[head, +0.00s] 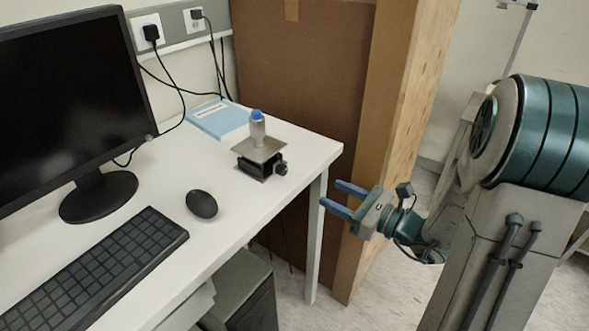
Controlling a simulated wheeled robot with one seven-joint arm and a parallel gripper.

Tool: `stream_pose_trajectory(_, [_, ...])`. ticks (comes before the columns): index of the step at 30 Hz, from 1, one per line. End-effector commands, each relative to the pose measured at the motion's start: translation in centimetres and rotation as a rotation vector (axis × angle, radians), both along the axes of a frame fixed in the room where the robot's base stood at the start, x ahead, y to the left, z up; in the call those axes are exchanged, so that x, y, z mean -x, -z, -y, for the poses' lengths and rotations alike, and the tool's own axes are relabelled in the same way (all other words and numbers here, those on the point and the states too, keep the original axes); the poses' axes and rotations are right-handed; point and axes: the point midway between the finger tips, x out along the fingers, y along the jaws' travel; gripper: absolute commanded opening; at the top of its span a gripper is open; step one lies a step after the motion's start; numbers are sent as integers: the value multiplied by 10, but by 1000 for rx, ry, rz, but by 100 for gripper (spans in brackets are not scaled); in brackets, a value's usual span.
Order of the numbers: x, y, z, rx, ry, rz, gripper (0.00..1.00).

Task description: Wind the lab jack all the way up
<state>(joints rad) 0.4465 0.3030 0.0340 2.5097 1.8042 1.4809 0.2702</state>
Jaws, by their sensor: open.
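The lab jack (260,150) stands near the right end of the white desk. It has a flat metal top plate, a dark body and a black knob (281,168) on its right side. The plate sits a little above the base, so the jack looks low. A small grey bottle with a blue cap (257,128) stands upright on the plate. My gripper (336,195) is open and empty, with its two blue fingers pointing left toward the desk. In the picture it is right of and below the jack, off the desk's right edge and apart from the knob.
A black mouse (201,204), a keyboard (95,270) and a monitor (70,100) occupy the desk's left and front. A light blue booklet (218,118) lies behind the jack. A tall brown cardboard-like panel (310,75) with a wooden edge (395,120) stands behind the desk, near my gripper.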

Motion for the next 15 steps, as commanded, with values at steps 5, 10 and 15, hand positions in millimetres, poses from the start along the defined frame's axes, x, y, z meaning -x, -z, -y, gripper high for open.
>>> stream_pose_trajectory(5, [-3,0,-6,33,-3,42,49])
stream_pose_trajectory(10, [-18,0,-26,32,-6,42,49])
stream_pose_trajectory(15, [-41,0,-56,31,-7,43,49])
